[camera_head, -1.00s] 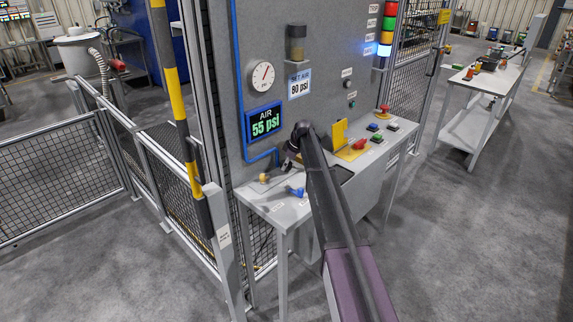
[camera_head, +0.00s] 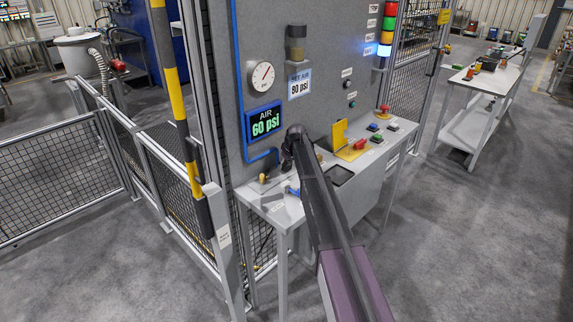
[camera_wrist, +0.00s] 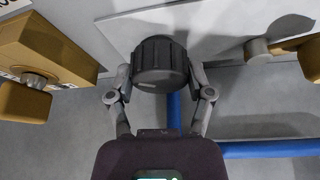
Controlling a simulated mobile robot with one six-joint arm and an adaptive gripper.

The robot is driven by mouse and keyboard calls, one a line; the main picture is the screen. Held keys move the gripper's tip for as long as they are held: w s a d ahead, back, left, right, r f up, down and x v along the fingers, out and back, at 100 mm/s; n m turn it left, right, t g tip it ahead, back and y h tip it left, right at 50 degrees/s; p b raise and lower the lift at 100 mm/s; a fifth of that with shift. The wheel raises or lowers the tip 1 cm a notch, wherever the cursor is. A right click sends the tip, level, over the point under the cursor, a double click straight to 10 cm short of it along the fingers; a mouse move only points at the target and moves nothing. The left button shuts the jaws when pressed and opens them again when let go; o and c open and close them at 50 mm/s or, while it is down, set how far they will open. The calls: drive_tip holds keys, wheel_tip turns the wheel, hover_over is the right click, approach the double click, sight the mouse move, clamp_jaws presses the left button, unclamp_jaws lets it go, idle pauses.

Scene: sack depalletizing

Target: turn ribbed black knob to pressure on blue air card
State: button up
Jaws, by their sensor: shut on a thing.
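The ribbed black knob (camera_wrist: 160,66) shows in the wrist view, with one finger of my gripper (camera_wrist: 160,84) on each side of it. The fingers are shut on the knob. In the head view my arm hides the knob, and my gripper (camera_head: 289,165) is at the back left of the grey table against the panel. The blue-framed air display (camera_head: 265,122) reads 60 psi in green. The round gauge (camera_head: 262,76) hangs above the display.
A blue pipe (camera_head: 262,157) runs down the panel to near my gripper. A yellow-brown block (camera_wrist: 45,50) is left of the knob in the wrist view. A red button (camera_head: 360,144) and a yellow bracket (camera_head: 341,133) stand right of my arm.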

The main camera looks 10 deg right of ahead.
drive_tip(key=m+h, duration=0.1)
drive_tip(key=m, duration=0.2)
drive_tip(key=shift+m, duration=0.3)
drive_tip(key=shift+w+m+h, duration=0.1)
drive_tip(key=shift+m+h, duration=0.9)
drive_tip(key=shift+m, duration=0.9)
drive_tip(key=o, duration=1.1)
drive_tip(key=shift+a, duration=0.1)
drive_tip(key=shift+o, duration=0.2)
